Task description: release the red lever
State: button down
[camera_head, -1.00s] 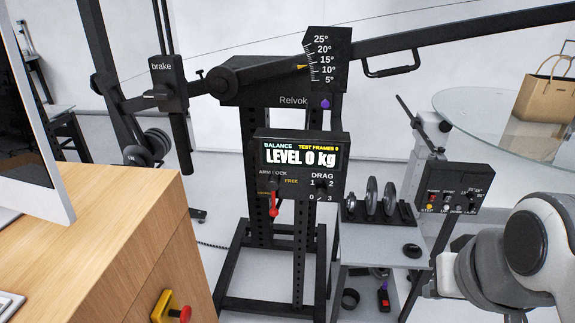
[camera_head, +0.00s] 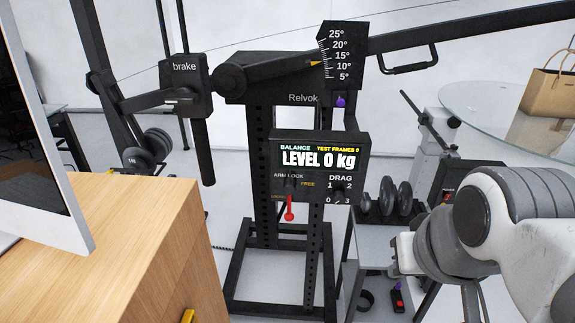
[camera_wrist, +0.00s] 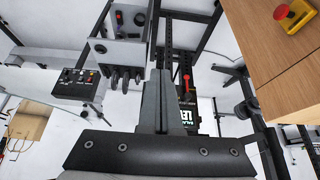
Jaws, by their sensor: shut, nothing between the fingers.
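The red lever (camera_head: 290,208) hangs down below the "ARM LOCK" label on the black control panel (camera_head: 359,146) of the stand. Its tip points downward, near the lower-left yellow label rather than "FREE". The lever also shows in the wrist view (camera_wrist: 186,82), where the scene appears upside down. My gripper (camera_wrist: 158,76) is shut and empty in the wrist view, with its fingers together. It is apart from the lever, which appears just right of the fingers. In the head view my arm is at the right, and the fingers are not clearly visible.
The wooden cabinet (camera_head: 150,225) with a monitor (camera_head: 50,150) stands at left. A long black beam (camera_head: 470,32) crosses above the panel. Black weights (camera_head: 386,197) stand on a low table right of the stand. A glass table (camera_head: 500,110) holds a tan bag (camera_head: 549,98).

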jog(key=w+a+f+n+t+y+b, duration=0.15)
jog(key=w+a+f+n+b, duration=0.3)
jog(key=w+f, duration=0.75)
jog(key=w+a+f+n+t+b, duration=0.35)
jog(key=w+a+f+b, duration=0.35)
jog(key=w, duration=0.8)
jog(key=w+a+f+n+t+b, duration=0.2)
jog(key=w+a+f+n+t, duration=0.1)
jog(key=a+f+n, duration=0.2)
jog(key=w+a+f+n+t+b, duration=0.3)
jog(key=a+f+n, duration=0.2)
jog(key=f+n, duration=0.4)
jog(key=shift+w+a+f+t+y+b, duration=0.35)
jog(key=shift+f+t+y, duration=0.1)
jog(key=shift+f, duration=0.45)
